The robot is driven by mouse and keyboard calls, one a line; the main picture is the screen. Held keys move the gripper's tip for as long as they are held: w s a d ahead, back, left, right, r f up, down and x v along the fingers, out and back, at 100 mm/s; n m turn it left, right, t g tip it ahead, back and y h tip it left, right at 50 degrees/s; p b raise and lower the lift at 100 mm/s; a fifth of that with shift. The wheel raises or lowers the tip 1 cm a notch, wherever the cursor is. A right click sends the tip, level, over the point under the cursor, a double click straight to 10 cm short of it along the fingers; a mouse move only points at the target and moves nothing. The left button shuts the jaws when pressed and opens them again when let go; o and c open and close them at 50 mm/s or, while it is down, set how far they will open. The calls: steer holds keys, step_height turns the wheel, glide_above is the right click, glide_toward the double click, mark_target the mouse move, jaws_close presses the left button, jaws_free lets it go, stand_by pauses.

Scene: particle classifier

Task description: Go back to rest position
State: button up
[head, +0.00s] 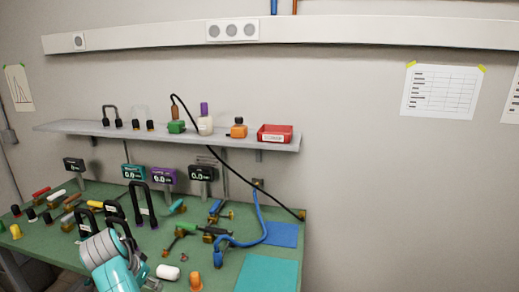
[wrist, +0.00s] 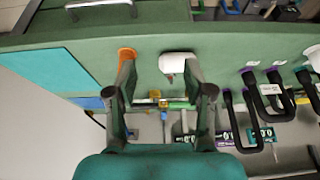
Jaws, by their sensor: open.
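My gripper (wrist: 160,82) shows in the wrist view with its two dark fingers spread apart and nothing between them. It is over the green bench (wrist: 232,48). An orange piece (wrist: 126,54) lies beyond the left finger and a white rounded piece (wrist: 180,63) beyond the right one. In the head view my turquoise and grey arm reaches over the front of the green bench (head: 62,198) at lower left; I cannot make out the fingertips there. The white piece (head: 168,271) and the orange piece (head: 196,281) are just right of the arm.
Black U-shaped handles (head: 145,203) stand close behind my arm. A blue hose (head: 258,220) and valves lie to the right. Small displays (head: 163,176) stand below a wall shelf (head: 75,127) holding bottles and a red bin (head: 275,134). The teal mat (head: 267,274) is bare.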

steer(key=s+d+f+n+t+y, duration=0.1)
steer(key=d+f, duration=0.7)
steer(key=f, duration=0.3)
steer(key=s+d+f+n+t, duration=0.1)
steer(key=s+d+f, duration=0.1)
steer(key=d+f, duration=0.8)
steer(key=s+d+f+t+y, duration=0.2)
steer(key=s+d+f, duration=0.8)
steer(key=s+d, duration=0.4)
steer(key=s+d+r+t, duration=0.1)
steer(key=s+d+r, duration=0.2)
steer(key=s+d, duration=0.45)
steer(key=s+d+r+t, duration=0.25)
steer(key=s+d, duration=0.25)
steer(key=s, duration=0.6)
steer(key=s+d+r+t+h, duration=0.1)
steer(key=s+d+r, duration=0.1)
steer(key=s+r, duration=0.5)
steer(key=s+d+r+t+h, duration=0.1)
steer(key=s+d+r, duration=0.1)
steer(key=s+r, duration=0.5)
step_height(320, 180, up, 6)
steer(key=shift+s+d+r, duration=0.1)
steer(key=shift+s+d, duration=0.2)
steer(key=shift+s, duration=0.1)
steer(key=shift+t, duration=0.25)
